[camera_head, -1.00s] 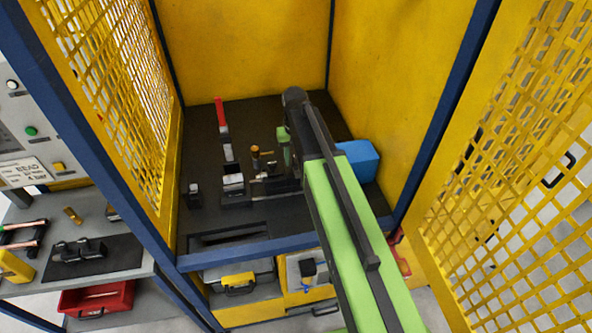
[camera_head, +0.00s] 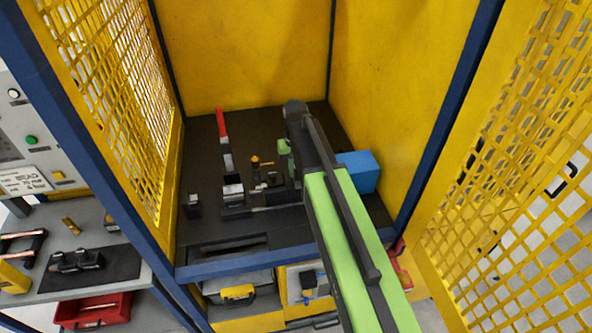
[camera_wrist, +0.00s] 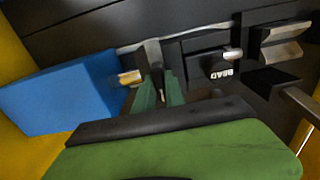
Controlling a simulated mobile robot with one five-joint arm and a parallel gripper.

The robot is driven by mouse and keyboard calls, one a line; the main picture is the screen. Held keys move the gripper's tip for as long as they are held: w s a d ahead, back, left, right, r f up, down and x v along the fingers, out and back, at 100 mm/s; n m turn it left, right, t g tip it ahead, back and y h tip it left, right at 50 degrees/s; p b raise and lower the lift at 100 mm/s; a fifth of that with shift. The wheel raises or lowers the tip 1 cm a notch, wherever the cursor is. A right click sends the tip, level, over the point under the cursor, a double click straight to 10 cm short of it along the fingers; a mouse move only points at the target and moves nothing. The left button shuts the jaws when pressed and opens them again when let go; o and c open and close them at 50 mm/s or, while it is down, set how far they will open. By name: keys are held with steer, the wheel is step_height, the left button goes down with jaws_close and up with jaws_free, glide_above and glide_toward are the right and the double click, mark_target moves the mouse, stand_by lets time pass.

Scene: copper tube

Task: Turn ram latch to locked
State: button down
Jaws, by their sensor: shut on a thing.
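My gripper's two green fingers (camera_wrist: 160,92) are closed around a dark grey upright piece (camera_wrist: 154,54), which looks like the ram latch. A short brass-coloured pin (camera_wrist: 130,77) shows just left of the fingers. In the head view my gripper (camera_head: 284,147) is over the black bench, just right of the small fixture, and my arm hides part of it. A post with an orange-yellow top (camera_head: 255,161) stands left of the gripper, apart from it. I cannot tell the latch's exact angle.
A blue box (camera_head: 359,171) stands close right of my gripper; it also shows in the wrist view (camera_wrist: 62,90). A red-handled lever (camera_head: 221,123) stands at the left. A black block marked BEAD (camera_wrist: 222,67) is near the fingers. Yellow walls (camera_head: 245,60) enclose the bench.

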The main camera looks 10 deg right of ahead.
steer(key=shift+m, duration=0.3)
steer(key=m, duration=0.3)
steer(key=shift+m, duration=0.4)
steer(key=m, duration=0.4)
steer(key=shift+m, duration=0.3)
steer(key=m, duration=0.8)
steer(key=shift+m, duration=0.3)
steer(key=c, duration=1.4)
jaws_free()
